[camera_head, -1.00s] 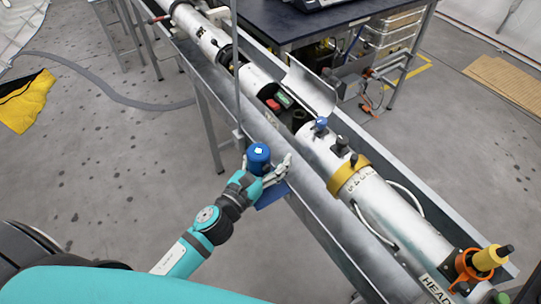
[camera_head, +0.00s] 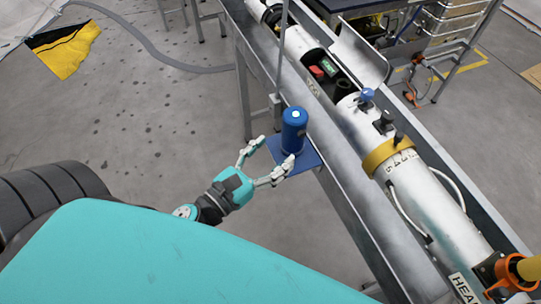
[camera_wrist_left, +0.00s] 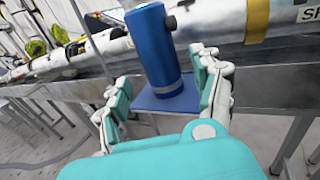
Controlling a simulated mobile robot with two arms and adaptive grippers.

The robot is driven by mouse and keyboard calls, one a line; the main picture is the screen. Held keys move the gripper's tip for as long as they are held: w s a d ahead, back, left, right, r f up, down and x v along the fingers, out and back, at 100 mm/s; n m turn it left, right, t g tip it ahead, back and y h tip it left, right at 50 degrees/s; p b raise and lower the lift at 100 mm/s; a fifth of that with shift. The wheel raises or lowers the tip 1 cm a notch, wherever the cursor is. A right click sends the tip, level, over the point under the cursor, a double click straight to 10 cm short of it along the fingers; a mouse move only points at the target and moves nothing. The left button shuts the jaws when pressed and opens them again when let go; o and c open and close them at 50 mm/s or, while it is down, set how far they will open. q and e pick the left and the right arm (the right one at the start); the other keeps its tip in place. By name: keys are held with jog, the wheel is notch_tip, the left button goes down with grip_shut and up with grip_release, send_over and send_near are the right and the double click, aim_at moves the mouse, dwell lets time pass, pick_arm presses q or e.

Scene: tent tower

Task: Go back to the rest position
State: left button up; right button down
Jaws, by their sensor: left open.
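My left gripper (camera_head: 264,163) is open and empty, its fingers pointing toward the blue cylinder (camera_head: 293,130). The cylinder stands upright on a small blue shelf (camera_head: 306,158) at the side of the metal trough, beyond the fingertips. In the left wrist view the blue cylinder (camera_wrist_left: 156,50) shows ahead between the two open fingers (camera_wrist_left: 165,95), with the blue shelf (camera_wrist_left: 150,102) under it. My right gripper is not in view.
A long white tube (camera_head: 430,205) with a yellow band lies in the grey trough (camera_head: 345,200). A thin upright rod (camera_head: 281,50) stands behind the cylinder. A yellow and black cloth (camera_head: 65,50) and a hose (camera_head: 150,45) lie on the floor. The floor at left is open.

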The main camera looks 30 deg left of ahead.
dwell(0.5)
pick_arm(q)
jog(key=a+f+n+g+y, duration=0.5)
jog(key=a+n+y, duration=0.35)
jog(key=n, duration=1.25)
jog(key=s+d+f+n+g+h, duration=0.45)
jog(key=s+f+n+g, duration=0.55)
jog(key=n, duration=0.6)
notch_tip(320, 180, down, 23)
jog(key=s+d, duration=0.1)
jog(key=s, duration=0.1)
jog(key=s+a+f+g, duration=0.1)
jog(key=s+a+f, duration=0.1)
jog(key=s+f, duration=1.4)
jog(key=shift+a+f+y, duration=0.3)
jog(key=shift+f, duration=0.3)
